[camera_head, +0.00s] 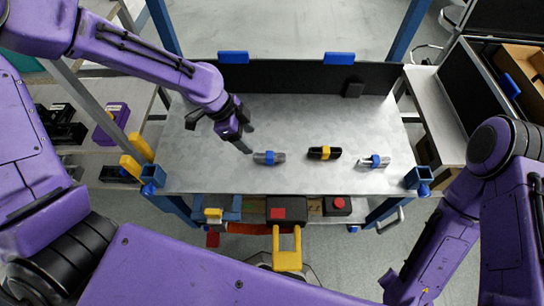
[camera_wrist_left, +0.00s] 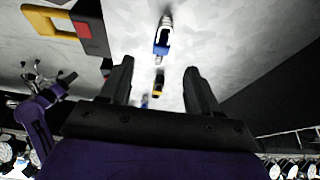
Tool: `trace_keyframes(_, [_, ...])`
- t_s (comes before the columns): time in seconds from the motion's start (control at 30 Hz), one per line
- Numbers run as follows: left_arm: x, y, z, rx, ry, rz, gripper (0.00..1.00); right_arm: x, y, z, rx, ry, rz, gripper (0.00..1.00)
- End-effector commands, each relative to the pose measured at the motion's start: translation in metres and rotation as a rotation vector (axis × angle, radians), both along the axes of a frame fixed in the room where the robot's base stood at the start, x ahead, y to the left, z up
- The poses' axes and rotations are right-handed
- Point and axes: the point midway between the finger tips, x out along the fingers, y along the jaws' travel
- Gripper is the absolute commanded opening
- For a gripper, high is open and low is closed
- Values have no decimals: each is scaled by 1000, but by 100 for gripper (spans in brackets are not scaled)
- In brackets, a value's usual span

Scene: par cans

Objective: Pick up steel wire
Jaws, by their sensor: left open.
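Three small clamp-like pieces lie in a row on the grey tabletop: a grey one with a blue band (camera_head: 268,158), a black one with a yellow band (camera_head: 323,153), and a silver one with a blue band (camera_head: 374,161). I cannot tell which is the steel wire. My left gripper (camera_head: 243,138) is open and empty, just left of and above the nearest piece. In the left wrist view, this blue-banded piece (camera_wrist_left: 162,42) lies beyond the spread fingers (camera_wrist_left: 158,68). My right gripper is outside the head view; its arm shows small in the left wrist view, jaws unclear.
The table (camera_head: 210,170) has a black back panel (camera_head: 300,77) with blue clips and a small black block (camera_head: 354,89). Below its front edge, a shelf holds boxes and a yellow handle (camera_head: 288,260). Open cases (camera_head: 490,85) stand at right. The tabletop's back half is mostly clear.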

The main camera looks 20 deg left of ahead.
Motion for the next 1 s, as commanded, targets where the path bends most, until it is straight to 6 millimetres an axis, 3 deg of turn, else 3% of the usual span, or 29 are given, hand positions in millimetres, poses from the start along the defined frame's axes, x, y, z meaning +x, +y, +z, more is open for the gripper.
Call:
trace_keyframes(0.03, [1,-1,-9,1,0,-2,62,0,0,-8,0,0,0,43])
trace_keyframes(0.63, [12,-36,-96,1,4,-8,62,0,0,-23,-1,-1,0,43])
trace_keyframes(0.93, [14,-39,-104,-1,0,-4,62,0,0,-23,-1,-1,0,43])
trace_keyframes(0.97, [14,-39,-104,0,0,-4,55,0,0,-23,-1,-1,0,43])
trace_keyframes(1.0, [14,-39,-104,0,0,-4,42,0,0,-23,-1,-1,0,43])
